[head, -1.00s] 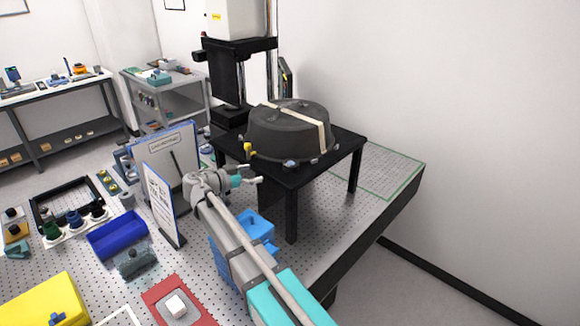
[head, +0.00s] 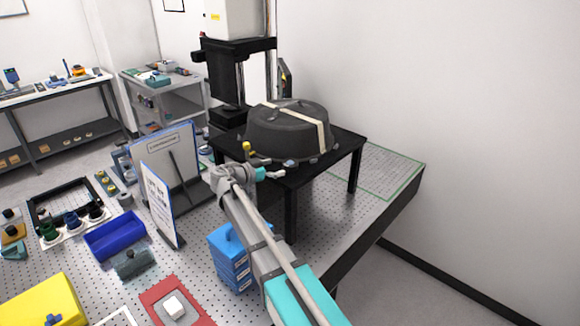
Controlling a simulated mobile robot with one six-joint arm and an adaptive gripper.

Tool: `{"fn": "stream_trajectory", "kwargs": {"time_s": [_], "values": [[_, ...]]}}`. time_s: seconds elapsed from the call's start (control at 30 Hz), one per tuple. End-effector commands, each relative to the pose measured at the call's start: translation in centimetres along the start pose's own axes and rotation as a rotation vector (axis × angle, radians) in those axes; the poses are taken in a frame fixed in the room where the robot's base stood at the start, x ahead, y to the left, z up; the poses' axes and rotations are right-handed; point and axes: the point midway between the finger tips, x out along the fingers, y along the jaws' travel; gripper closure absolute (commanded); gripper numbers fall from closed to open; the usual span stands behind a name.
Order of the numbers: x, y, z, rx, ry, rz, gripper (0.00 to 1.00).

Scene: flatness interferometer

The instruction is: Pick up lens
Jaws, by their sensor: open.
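No plain clear lens can be made out. A large dark grey round body (head: 275,135) with a tan strap across its top sits on the black raised stand (head: 343,152); I cannot tell whether it is the lens or a cover over it. My gripper (head: 277,174) is open and small in the head view. It appears empty at the end of my arm, by the front left edge of the stand, below and in front of the round body. Whether it touches the stand cannot be told.
A tall black column with a white housing (head: 238,18) rises behind the stand. Blue stacked boxes (head: 228,262) lie left of my arm. An upright panel (head: 168,165) and white sign (head: 158,205) stand left. A blue tray (head: 115,235) and red mat (head: 160,293) lie on the perforated table.

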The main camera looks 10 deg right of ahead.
Motion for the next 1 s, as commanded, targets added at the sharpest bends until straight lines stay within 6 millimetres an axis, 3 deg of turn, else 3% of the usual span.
{"fn": "stream_trajectory", "kwargs": {"time_s": [0.27,0.73,1.0], "values": [[0.1,0.0,0.0,0.0,0.0,-0.001,0.0],[4.5,0.3,-0.2,0.0,0.0,0.0,0.0],[5.0,0.3,-0.3,0.0,0.0,-0.003,0.0]]}}
